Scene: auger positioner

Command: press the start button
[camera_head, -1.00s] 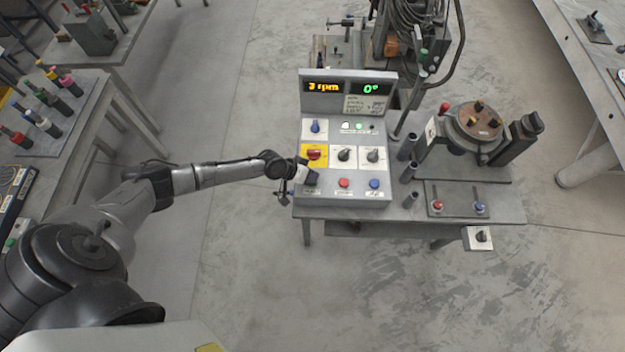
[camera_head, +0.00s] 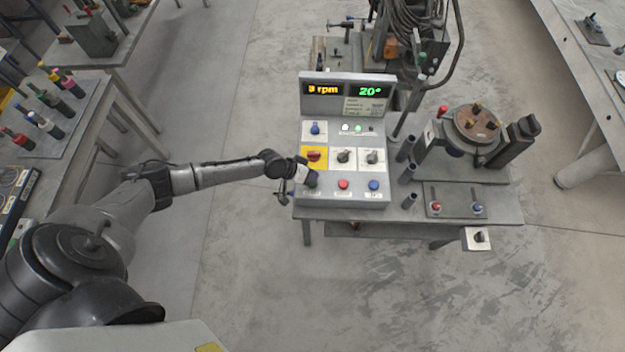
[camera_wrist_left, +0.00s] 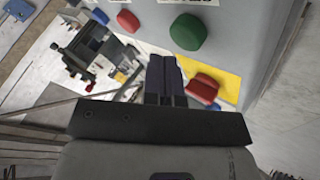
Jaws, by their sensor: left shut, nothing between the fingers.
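The control panel (camera_head: 328,197) stands on the bench with a bottom row of buttons. The green button (camera_head: 311,184) is at the left, with the red button (camera_head: 343,184) and blue button (camera_head: 374,184) to its right. My left gripper (camera_head: 305,176) is shut and empty beside the green button, at the panel's left edge. In the left wrist view the shut fingers (camera_wrist_left: 164,64) point at the panel, and the green button (camera_wrist_left: 188,32) shows uncovered just beyond them. The left display reads 3 rpm and the right display (camera_head: 369,91) reads 20°. My right gripper is out of view.
A red knob (camera_head: 314,156) on a yellow plate sits just above the green button. Black knobs (camera_head: 343,156) are beside it. A positioner with a round table (camera_head: 477,124) stands on the bench to the right. The floor in front is clear.

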